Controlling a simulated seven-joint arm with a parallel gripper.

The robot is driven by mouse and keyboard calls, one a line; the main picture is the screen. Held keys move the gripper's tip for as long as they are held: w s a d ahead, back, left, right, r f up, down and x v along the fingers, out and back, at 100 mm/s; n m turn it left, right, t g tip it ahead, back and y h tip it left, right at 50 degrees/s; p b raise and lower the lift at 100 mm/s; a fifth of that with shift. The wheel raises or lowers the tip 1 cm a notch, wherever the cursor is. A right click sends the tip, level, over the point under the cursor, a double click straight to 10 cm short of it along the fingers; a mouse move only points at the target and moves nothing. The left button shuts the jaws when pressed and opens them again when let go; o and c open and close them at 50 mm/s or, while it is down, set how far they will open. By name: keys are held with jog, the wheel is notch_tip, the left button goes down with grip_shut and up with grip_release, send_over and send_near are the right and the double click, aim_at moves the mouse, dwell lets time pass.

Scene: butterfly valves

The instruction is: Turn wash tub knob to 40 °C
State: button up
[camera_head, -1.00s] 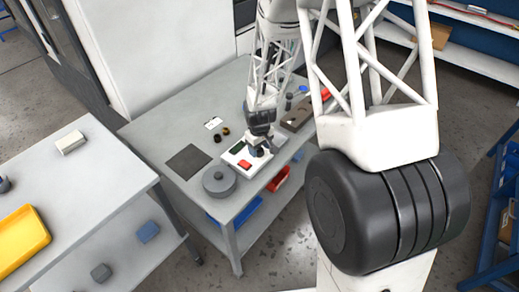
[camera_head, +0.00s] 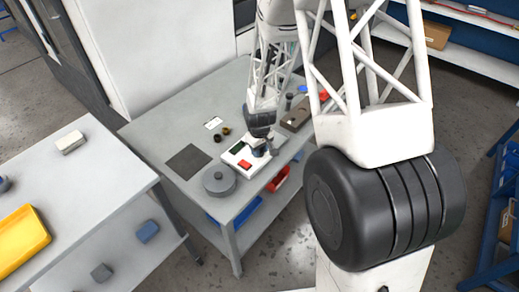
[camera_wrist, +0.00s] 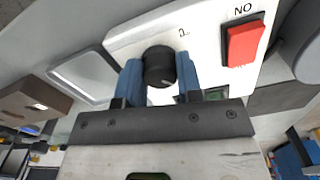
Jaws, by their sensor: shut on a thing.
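The knob (camera_wrist: 159,66) is a round black dial on a white control panel (camera_wrist: 125,38) in the wrist view. My gripper (camera_wrist: 160,75) has its two blue fingers on either side of the knob and is shut on it. The knob's markings are mostly hidden; no temperature scale can be read. In the head view the white panel (camera_head: 233,159) lies on the grey table, and my gripper (camera_head: 260,148) is over its right part, hiding the knob.
A red rocker switch (camera_wrist: 243,43) marked "NO" sits on the panel beside the knob. A grey round pot (camera_head: 219,182) stands close to the panel on the table (camera_head: 160,135). A dark square mat (camera_head: 187,160) and a brown block (camera_head: 297,118) are nearby.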

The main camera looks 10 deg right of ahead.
jog(key=shift+m, duration=0.5)
jog(key=m, duration=0.2)
jog(key=shift+m, duration=2.5)
jog(key=o, duration=0.9)
jog(key=shift+r, duration=0.15)
jog(key=shift+r, duration=3.75)
